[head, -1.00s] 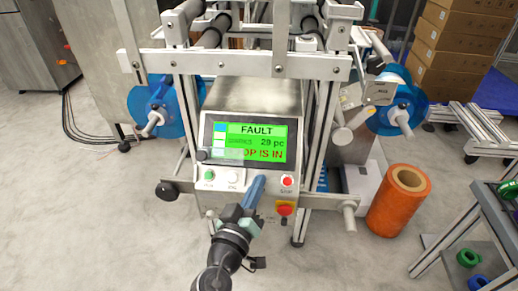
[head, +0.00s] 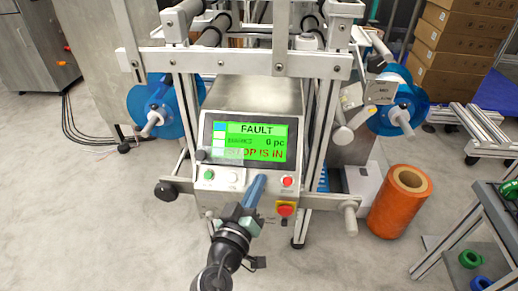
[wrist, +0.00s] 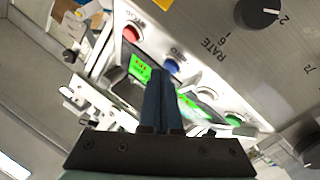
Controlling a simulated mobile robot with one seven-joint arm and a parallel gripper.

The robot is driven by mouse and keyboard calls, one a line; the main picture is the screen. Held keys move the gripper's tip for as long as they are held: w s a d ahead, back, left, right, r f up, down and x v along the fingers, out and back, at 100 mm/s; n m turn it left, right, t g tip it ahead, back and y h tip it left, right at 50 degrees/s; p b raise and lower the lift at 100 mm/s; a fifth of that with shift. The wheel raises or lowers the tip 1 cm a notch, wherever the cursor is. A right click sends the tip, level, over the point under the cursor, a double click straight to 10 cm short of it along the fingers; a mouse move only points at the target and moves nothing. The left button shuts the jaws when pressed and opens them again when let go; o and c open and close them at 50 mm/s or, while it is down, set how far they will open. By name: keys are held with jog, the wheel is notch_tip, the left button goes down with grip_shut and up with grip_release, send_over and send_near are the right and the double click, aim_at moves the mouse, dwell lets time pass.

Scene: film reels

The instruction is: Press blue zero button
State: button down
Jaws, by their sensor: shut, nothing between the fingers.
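The blue zero button (wrist: 171,66) shows in the wrist view on the control panel, between a red and a white button. The tips of my gripper (wrist: 158,74) are right beside it in that picture; I cannot tell whether they touch it. In the head view my gripper (head: 259,178) reaches up to the button row from below and hides the blue button. Its two blue fingers are shut together, with nothing between them. The screen (head: 250,142) above reads FAULT, 0 pc and a red line ending in STOP IS IN.
Along the row are a green button (head: 209,174), a white button (head: 233,176) and a red button (head: 287,181). A red knob on yellow (head: 285,209) sits below. A black RATE dial (wrist: 257,12) is near in the wrist view. An orange roll (head: 398,205) stands right.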

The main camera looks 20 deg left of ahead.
jog(key=shift+s+r, duration=0.2)
jog(key=shift+s, duration=0.05)
jog(key=shift+d, duration=0.1)
jog(key=shift+s+d+r+p, duration=0.3)
jog(key=shift+s+r+p, duration=0.65)
jog(key=shift+s+r, duration=0.1)
jog(key=shift+s+d+r+p, duration=0.25)
jog(key=shift+s+r+p, duration=0.7)
jog(key=shift+s+r, duration=0.1)
jog(key=shift+w, duration=0.1)
